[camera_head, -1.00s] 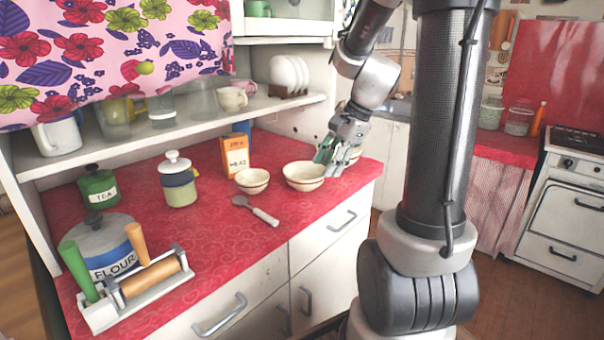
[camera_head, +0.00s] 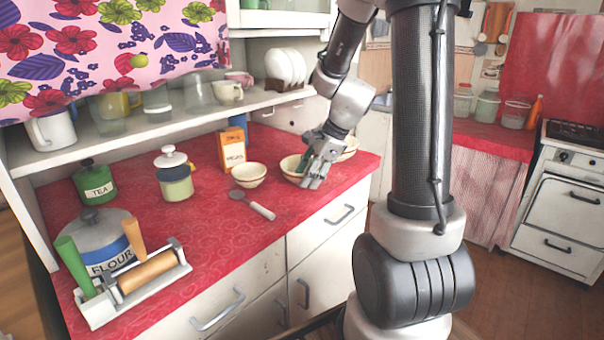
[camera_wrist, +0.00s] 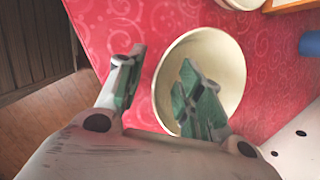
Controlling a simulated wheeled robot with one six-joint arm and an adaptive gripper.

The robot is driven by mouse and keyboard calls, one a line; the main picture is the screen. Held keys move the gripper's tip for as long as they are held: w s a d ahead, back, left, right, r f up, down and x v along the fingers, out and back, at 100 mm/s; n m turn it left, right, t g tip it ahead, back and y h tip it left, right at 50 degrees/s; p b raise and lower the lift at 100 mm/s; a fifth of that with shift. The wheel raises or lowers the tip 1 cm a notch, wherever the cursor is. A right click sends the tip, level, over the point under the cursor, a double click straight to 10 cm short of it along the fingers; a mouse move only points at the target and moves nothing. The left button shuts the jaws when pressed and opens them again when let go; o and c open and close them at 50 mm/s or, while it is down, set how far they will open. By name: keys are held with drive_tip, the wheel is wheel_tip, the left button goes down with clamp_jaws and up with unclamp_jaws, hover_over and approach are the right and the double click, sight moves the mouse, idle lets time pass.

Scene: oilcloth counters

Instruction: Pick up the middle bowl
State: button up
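The middle bowl (camera_head: 288,167) is cream and stands upright on the red counter, partly hidden by my gripper (camera_head: 318,176) in the head view. A smaller cream bowl (camera_head: 250,175) is to its left, and a third bowl (camera_head: 350,147) is behind my gripper to the right. In the wrist view, my gripper (camera_wrist: 160,76) is open with its fingers apart. One finger overlaps the inside of the middle bowl (camera_wrist: 222,62), and the other is outside its rim. The wall lies between them; I cannot tell whether either finger touches it.
A spoon (camera_head: 260,209) lies in front of the left bowl. An orange box (camera_head: 232,150) stands behind it. A jar (camera_head: 175,180), tea tin (camera_head: 94,184), flour tin (camera_head: 95,240) and rolling-pin rack (camera_head: 135,291) are farther left. A shelf (camera_head: 130,138) overhangs the back.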

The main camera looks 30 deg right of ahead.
drive_tip(key=shift+c, duration=0.3)
clamp_jaws()
